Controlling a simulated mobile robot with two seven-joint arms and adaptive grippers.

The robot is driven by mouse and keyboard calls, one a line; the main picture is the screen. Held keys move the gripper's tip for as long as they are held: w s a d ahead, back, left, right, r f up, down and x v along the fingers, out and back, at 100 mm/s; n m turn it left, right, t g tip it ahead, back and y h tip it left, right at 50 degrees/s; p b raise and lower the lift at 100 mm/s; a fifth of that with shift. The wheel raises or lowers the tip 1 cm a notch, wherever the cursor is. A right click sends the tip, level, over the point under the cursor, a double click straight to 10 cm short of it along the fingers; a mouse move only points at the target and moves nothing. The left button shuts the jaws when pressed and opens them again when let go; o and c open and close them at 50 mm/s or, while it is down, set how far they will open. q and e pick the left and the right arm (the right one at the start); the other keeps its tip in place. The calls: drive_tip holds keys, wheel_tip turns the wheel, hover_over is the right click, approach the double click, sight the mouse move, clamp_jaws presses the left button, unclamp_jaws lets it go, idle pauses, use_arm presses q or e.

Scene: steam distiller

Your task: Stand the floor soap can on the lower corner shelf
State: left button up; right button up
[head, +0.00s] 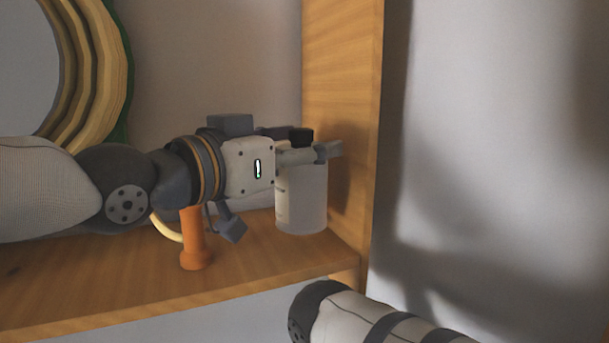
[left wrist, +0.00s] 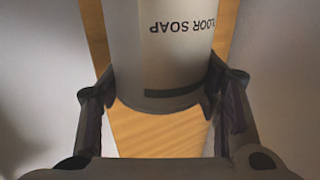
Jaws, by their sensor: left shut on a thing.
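The floor soap can (head: 303,200) is a pale grey cylinder, upright at the right end of the wooden shelf (head: 110,285), beside the wooden side panel (head: 342,75). My left gripper (head: 318,152) reaches in from the left and is shut on the can's upper part. In the left wrist view the can (left wrist: 170,65) shows its "FLOOR SOAP" lettering upside down, with the fingers of my gripper (left wrist: 160,88) on both sides of it. The can's base is at or just above the board; I cannot tell if it touches. My right gripper is out of view.
An orange handle-like object (head: 194,240) stands on the shelf left of the can, under my left wrist. A yellow curved piece (head: 165,228) is beside it, partly hidden. Round nested rings (head: 105,65) are at upper left. The shelf's front left is clear.

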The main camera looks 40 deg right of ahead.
sight(303, 175)
use_arm(q)
drive_tip(key=f, duration=0.1)
drive_tip(key=d+f, duration=0.1)
drive_tip(key=f, duration=0.1)
drive_tip(key=shift+w+f, duration=0.15)
drive_tip(key=shift+f, duration=0.15)
drive_tip(key=shift+a, duration=0.15)
drive_tip(key=shift+f, duration=0.2)
drive_tip(key=o, duration=1.6)
drive_tip(key=shift+a, duration=0.2)
drive_tip(key=v, duration=1.1)
drive_tip(key=shift+a, duration=0.3)
